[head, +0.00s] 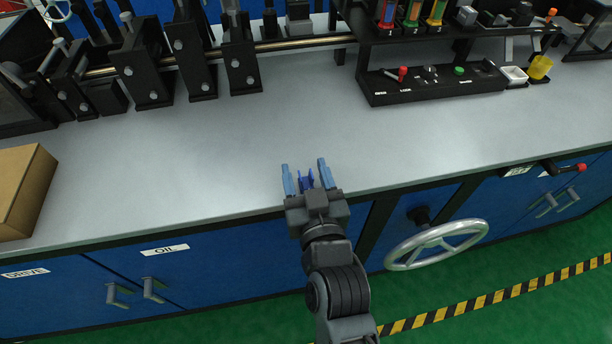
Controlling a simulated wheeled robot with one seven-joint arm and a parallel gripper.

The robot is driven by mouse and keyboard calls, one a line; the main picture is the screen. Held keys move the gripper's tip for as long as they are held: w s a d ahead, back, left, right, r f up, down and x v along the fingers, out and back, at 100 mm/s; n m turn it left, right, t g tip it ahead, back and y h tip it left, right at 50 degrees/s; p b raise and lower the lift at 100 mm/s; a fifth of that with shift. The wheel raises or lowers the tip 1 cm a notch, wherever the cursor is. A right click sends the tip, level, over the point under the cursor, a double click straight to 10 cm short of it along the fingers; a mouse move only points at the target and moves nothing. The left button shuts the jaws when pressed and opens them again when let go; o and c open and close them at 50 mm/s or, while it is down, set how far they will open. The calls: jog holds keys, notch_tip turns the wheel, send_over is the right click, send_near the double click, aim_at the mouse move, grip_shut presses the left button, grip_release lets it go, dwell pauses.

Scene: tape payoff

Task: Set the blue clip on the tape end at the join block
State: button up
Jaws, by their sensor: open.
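My gripper (305,173) is over the front edge of the grey bench, pointing away from me toward the back. Its two light-blue fingers are apart. A small dark-blue piece, which looks like the blue clip (306,182), shows between the fingers near the palm. A gap shows on either side of it, and I cannot tell whether it rests on the bench top. I cannot make out the tape end or pick out which part is the join block.
Black brackets (145,68) on a metal shaft stand at the back left. A black control panel (430,85) with a red-knobbed lever is at the back right. A cardboard box (22,195) sits at left. A handwheel (437,245) juts from the front. The bench middle (220,140) is clear.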

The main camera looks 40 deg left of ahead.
jog(key=shift+c, duration=0.3)
grip_shut()
dwell(0.3)
